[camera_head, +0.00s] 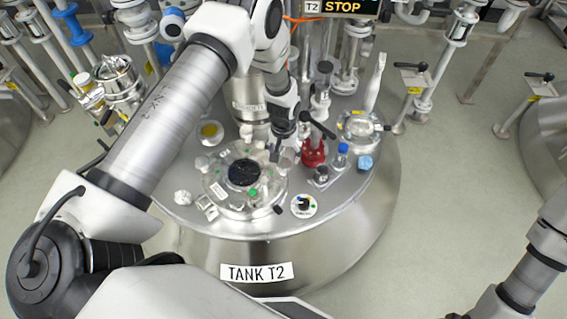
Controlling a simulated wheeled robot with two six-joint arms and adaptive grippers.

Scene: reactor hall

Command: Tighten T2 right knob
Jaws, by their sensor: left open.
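Tank T2 (300,238) stands in the middle of the camera_head view, with a "TANK T2" label on its front. A round clear hatch (222,190) with a dark centre sits on its top. I cannot tell for certain which small fitting is the right knob; the hatch's right rim is partly covered by my gripper. My left gripper (283,150) points down over the top, just right of and behind the hatch. It is open, and its fingertips are small and hard to separate from the fittings below. Only links of my right arm show at the lower right; its gripper is out of view.
A red fitting (314,153) with a black lever stands close right of my left gripper. A blue-capped bottle (341,155), a blue cap (365,162) and a round dial (304,205) are nearby.

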